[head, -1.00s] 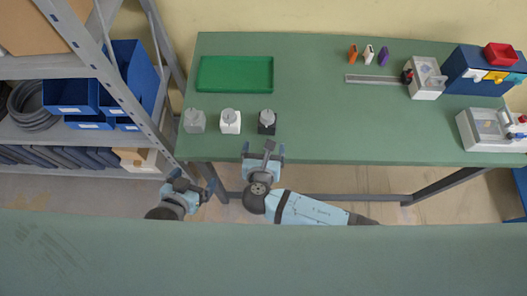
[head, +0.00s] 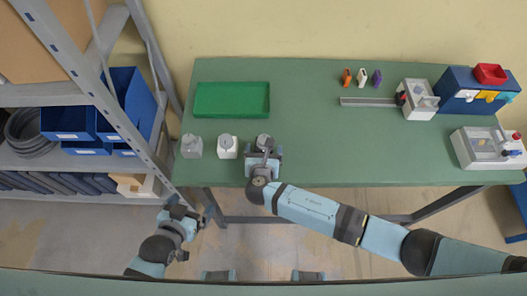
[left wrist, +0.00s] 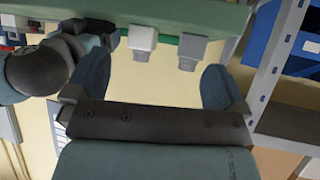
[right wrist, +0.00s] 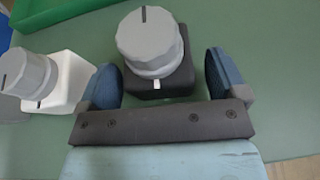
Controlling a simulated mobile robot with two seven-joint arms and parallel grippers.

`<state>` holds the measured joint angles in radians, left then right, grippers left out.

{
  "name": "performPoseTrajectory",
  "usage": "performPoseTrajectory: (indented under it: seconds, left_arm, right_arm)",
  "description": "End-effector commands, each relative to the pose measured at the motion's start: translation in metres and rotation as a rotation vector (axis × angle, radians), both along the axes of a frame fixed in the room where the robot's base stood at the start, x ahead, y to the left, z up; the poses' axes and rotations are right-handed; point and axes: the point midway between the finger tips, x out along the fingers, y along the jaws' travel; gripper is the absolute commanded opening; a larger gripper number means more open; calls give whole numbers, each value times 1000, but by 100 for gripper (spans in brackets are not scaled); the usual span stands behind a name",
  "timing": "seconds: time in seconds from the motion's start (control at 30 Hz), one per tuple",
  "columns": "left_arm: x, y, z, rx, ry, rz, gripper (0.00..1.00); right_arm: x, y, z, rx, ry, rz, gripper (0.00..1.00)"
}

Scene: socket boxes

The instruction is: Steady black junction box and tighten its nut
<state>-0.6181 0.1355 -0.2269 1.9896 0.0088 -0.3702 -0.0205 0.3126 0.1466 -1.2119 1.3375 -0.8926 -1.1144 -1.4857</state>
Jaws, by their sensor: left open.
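The black junction box (right wrist: 172,82) with its grey round nut (right wrist: 150,40) stands on the green table, between the open fingers of my right gripper (right wrist: 172,80) in the right wrist view. A gap shows on both sides, so the fingers do not touch it. In the head view my right gripper (head: 264,160) covers most of the box, and only the grey nut (head: 263,140) shows above it. My left gripper (head: 183,216) is below the table's front edge at the left, apart from the boxes. In the left wrist view it (left wrist: 165,85) is open and empty.
A white box (head: 227,147) and a grey box (head: 191,147) stand in a row left of the black one. A green tray (head: 232,113) lies behind them. Shelves stand at the left; fixtures and a blue bin unit (head: 460,92) are at the right. The table's middle is clear.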

Motion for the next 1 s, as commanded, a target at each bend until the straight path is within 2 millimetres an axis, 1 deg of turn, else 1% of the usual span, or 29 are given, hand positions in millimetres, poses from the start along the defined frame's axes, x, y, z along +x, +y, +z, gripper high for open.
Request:
performPoseTrajectory:
  seconds: [0.03,0.23,0.27,0.3,0.37,0.4,0.47,0.5,0.57,0.6,0.67,0.7,0.77,0.8,0.87,0.9,1.0]
  left_arm:
    - [0,0,0,0,0,0,100]
    - [0,0,0,0,0,0,100]
    - [0,0,0,0,0,0,100]
    - [0,0,0,0,-1,0,91]
    - [3,-1,1,-2,-8,-1,77]
    - [7,-4,4,-6,-20,-3,68]
    - [17,-9,10,-17,-52,-8,54]
    - [27,-15,16,-29,-85,-13,52]
    - [46,-27,29,-51,-148,-29,52]
    - [60,-37,39,-72,-199,-44,52]
    - [81,-55,58,-110,-282,-76,52]
    - [95,-68,72,-137,-340,-106,52]
    - [112,-88,93,-181,-422,-159,52]
    - [122,-102,107,-210,-473,-201,52]
    - [134,-121,126,-251,-542,-271,52]
    - [140,-135,139,-279,-584,-322,52]
    - [149,-167,167,-339,-667,-472,52]
  right_arm:
    - [0,0,0,0,0,0,80]
    - [0,0,0,0,0,0,34]
    - [0,0,0,0,0,0,33]
    - [0,0,0,0,0,0,33]
    - [0,0,0,0,0,0,33]
    - [0,0,0,0,0,0,33]
    - [0,0,0,0,0,0,33]
    - [0,0,0,0,0,0,33]
    - [0,0,0,0,0,0,33]
    - [0,0,0,0,0,0,33]
    - [0,0,0,0,0,0,33]
    - [0,0,0,0,0,0,33]
    - [0,0,0,0,0,0,33]
    - [0,0,0,0,0,0,33]
    - [0,0,0,0,0,0,33]
    - [0,0,0,0,0,0,33]
    - [0,0,0,0,0,0,33]
